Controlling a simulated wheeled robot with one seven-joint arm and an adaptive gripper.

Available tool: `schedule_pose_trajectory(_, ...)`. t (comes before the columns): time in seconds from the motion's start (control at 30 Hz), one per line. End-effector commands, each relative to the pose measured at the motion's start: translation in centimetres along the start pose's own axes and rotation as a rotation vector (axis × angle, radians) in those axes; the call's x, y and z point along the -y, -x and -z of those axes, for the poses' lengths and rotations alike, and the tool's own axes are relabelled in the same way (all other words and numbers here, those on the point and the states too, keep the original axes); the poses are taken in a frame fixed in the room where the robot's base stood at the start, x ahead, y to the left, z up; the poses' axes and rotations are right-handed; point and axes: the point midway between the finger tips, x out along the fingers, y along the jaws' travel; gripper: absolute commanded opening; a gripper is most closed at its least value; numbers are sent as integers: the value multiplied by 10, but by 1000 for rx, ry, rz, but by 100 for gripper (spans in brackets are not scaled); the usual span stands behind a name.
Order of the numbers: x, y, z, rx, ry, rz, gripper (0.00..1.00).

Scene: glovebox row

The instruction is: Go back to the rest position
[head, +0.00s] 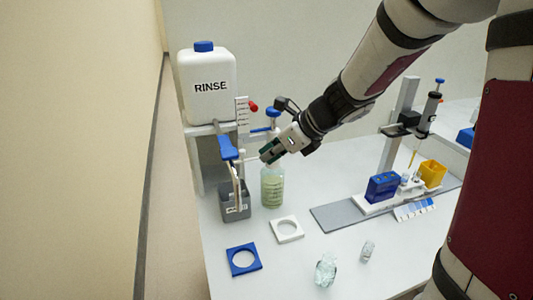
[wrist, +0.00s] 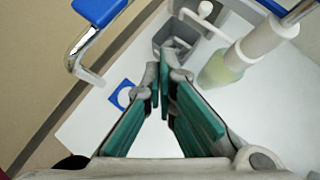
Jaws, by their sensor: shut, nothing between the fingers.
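My gripper (head: 266,154) is shut and empty. In the head view it is above the table, near the top of a bottle of pale green liquid (head: 272,188) and to the right of a blue lever (head: 228,148). I cannot tell whether it touches either of them. In the wrist view the gripper's green-padded fingers (wrist: 162,88) meet at their tips with nothing between them. Beyond the tips is a grey container (wrist: 176,40), and the bottle (wrist: 222,68) is to the right.
A white RINSE tank (head: 208,88) stands on a raised shelf at the left. A blue holder with a round hole (head: 242,274), a white one (head: 287,241) and small glassware (head: 326,270) lie in front. A pipette stand (head: 390,150) with a blue rack (head: 382,187) is at the right.

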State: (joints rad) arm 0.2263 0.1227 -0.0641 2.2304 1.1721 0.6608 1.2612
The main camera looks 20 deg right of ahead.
Motion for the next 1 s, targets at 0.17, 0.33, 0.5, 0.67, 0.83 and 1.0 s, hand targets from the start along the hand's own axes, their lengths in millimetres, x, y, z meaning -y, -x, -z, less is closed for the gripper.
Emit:
schedule_pose_trajectory(0.17,-1,1,-1,0,11,-1,0)
schedule_pose_trajectory(0.33,-31,23,-7,-16,244,-34,0)
schedule_pose_trajectory(0.5,-92,71,-3,-68,784,-108,0)
schedule_pose_trajectory(0.67,-140,116,21,-142,1321,-190,0)
schedule_pose_trajectory(0.83,-171,163,58,-255,1859,-291,0)
schedule_pose_trajectory(1.0,-181,199,91,-381,2263,-400,0)
